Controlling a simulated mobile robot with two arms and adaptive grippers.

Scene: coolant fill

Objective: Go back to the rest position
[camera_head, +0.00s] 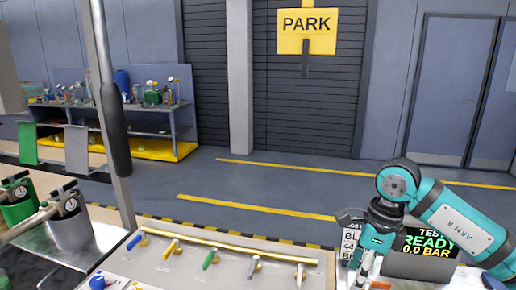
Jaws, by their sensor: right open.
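My right arm, teal and marked "ARM R", comes in from the right edge. Its gripper (366,274) points down at the lower right, in front of the dark display (425,246), and is open. I see nothing held between its fingers, though the tips are small and close to the bottom edge. My left gripper is not in view. A yellow "PARK" sign (307,32) is on the dark shutter at the back.
A panel (215,270) with several coloured levers lies at bottom centre. A green vessel (18,211) and a grey one (70,232), both with gauges, stand at left. The display reads "TEST READY 0.0 BAR". The floor behind is clear.

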